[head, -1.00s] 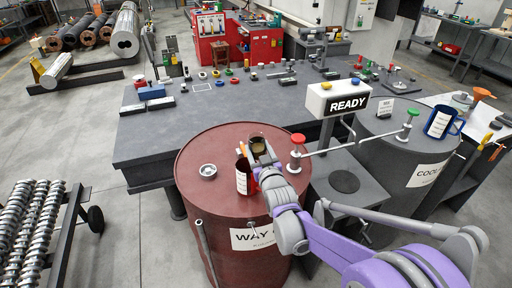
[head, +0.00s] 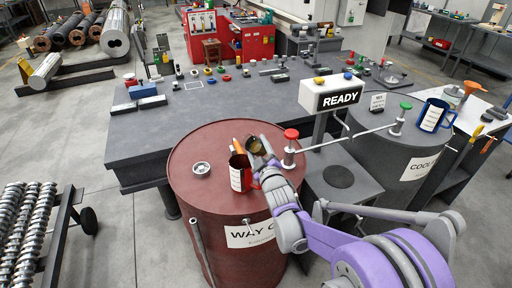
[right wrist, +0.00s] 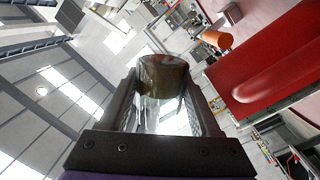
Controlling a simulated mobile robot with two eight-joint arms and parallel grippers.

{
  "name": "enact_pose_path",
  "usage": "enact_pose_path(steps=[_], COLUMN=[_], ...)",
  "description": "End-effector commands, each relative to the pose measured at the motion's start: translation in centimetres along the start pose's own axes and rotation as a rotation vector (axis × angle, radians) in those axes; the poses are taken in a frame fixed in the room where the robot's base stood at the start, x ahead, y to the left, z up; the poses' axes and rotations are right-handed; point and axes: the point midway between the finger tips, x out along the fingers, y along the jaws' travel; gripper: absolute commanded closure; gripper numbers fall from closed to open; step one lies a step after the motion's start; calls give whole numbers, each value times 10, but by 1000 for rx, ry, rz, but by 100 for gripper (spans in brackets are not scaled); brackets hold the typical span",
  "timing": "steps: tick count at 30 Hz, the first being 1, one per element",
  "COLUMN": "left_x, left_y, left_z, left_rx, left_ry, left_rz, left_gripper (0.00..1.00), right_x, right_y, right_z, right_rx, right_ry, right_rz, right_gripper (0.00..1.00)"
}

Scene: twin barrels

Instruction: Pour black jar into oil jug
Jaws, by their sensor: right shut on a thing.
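My right gripper (head: 266,158) is shut on a small clear jar (head: 255,146) with dark contents, over the top of the dark red barrel (head: 190,150). The jar is tilted, its mouth toward the upper left. In the right wrist view the jar (right wrist: 163,78) sits between the two fingers, with brown-black liquid in its far part. The red jug (head: 240,174) with a white label stands on the barrel, just left of and below the jar. A red surface, likely this jug (right wrist: 268,75), fills the right of the wrist view. I cannot tell whether liquid is flowing. My left gripper is out of view.
An orange handle (head: 237,146) stands up behind the red jug. A small round metal cap (head: 201,168) lies on the barrel's left side. A red-knobbed valve (head: 291,140) is close right of the jar. A blue jug (head: 433,115) stands on the grey barrel. A READY sign (head: 338,96) rises behind.

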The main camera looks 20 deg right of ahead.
Motion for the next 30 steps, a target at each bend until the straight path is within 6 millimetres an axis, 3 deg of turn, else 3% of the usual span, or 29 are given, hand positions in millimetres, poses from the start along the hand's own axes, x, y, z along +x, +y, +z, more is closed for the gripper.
enact_pose_path(steps=[30], left_x=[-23], left_y=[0], left_z=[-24], left_rx=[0], left_ry=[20], left_rz=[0], left_gripper=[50], right_x=[1], right_y=[21], right_z=[-21], right_rx=[-486], right_ry=[41], right_rz=[26], right_gripper=[96])
